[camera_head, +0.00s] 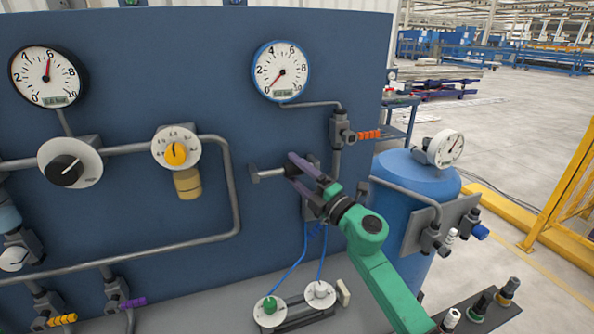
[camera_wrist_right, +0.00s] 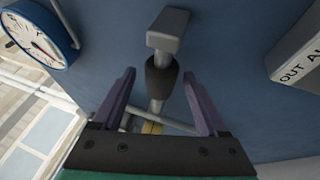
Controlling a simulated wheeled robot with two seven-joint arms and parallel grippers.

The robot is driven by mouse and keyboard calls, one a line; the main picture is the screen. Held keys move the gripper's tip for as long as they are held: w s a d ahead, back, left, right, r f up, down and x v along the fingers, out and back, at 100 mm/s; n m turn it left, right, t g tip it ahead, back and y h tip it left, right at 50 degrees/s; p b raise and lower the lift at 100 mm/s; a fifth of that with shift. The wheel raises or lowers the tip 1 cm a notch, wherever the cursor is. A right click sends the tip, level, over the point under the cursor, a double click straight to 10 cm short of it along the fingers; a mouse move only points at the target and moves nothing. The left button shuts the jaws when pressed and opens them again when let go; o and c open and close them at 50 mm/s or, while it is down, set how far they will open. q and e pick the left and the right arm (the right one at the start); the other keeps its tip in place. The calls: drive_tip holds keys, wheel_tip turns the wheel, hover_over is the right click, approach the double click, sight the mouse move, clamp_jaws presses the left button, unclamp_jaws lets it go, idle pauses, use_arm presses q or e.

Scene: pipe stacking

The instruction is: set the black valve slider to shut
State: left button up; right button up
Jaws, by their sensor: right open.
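The black valve slider (camera_wrist_right: 161,77) is a dark sleeve around a grey rod in the right wrist view. Just beyond it is the rod's grey block-shaped end (camera_wrist_right: 168,32). In the head view this end (camera_head: 255,176) sticks out to the left of my right gripper (camera_head: 291,167). The slider itself is mostly hidden there by the fingers. In the wrist view, my right gripper (camera_wrist_right: 158,76) is open. Its purple fingers stand on either side of the slider, with a visible gap on both sides. My left gripper is not in view.
A blue-rimmed gauge (camera_head: 281,72) is above on the blue panel (camera_head: 130,105). A pipe fitting with an orange handle (camera_head: 368,134) is close above my right gripper. A grey labelled box (camera_wrist_right: 298,56) is beside it in the wrist view. A blue tank (camera_head: 400,185) stands right.

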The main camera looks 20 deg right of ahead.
clamp_jaws()
drive_tip(key=shift+a+f, duration=0.1)
drive_tip(key=shift+f, duration=0.05)
idle(1.2)
